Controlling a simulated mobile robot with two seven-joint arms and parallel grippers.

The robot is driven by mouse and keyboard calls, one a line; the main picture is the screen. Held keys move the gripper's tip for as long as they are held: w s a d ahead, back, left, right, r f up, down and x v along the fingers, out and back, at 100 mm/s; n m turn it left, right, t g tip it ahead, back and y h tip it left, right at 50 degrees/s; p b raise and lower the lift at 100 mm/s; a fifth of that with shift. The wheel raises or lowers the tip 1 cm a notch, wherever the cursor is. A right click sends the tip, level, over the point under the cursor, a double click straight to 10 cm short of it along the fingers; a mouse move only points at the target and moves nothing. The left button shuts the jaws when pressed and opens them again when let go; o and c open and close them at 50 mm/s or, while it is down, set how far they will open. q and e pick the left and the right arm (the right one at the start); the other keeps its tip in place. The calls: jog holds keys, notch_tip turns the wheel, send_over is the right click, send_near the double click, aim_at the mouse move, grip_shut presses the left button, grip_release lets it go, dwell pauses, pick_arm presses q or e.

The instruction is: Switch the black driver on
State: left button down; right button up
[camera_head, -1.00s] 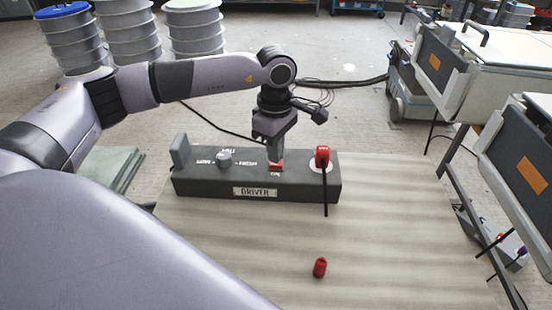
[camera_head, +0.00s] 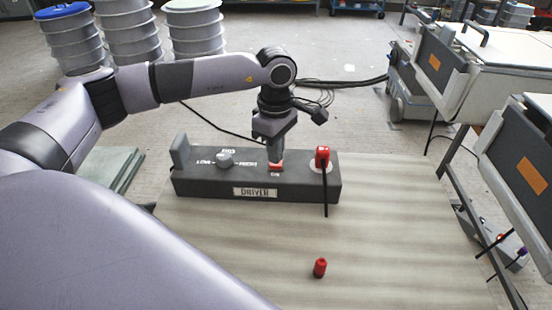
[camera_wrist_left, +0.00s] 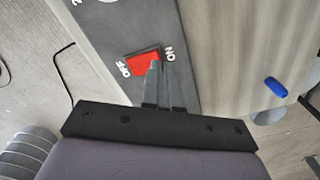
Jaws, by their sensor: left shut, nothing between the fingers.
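The black driver (camera_head: 222,187) is a long dark box with a "DRIVER" label on its front, standing on the table. Its red rocker switch (camera_head: 276,168) is on the top; in the left wrist view the switch (camera_wrist_left: 138,62) lies between the words OFF and ON. My left gripper (camera_head: 274,158) points down at the switch. Its shut, empty fingers (camera_wrist_left: 156,68) show in the left wrist view over the ON side of the red switch, hiding part of it. I cannot tell whether they touch it or which way the rocker is tilted. My right gripper is not in view.
A grey knob (camera_head: 225,160) sits left of the switch, and a red-headed part (camera_head: 322,158) with a black cable stands to its right. A small red cylinder (camera_head: 320,268) is on the table (camera_head: 400,240). A blue object (camera_wrist_left: 275,86) shows in the left wrist view.

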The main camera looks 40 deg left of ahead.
aim_at(275, 166)
pick_arm(q)
jog(key=shift+f, duration=0.15)
dwell(0.5)
jog(key=shift+f+b, duration=0.7)
jog(key=shift+f, duration=0.15)
dwell(0.3)
jog(key=shift+r, duration=0.1)
jog(key=shift+r+p, duration=2.45)
jog(key=shift+r, duration=1)
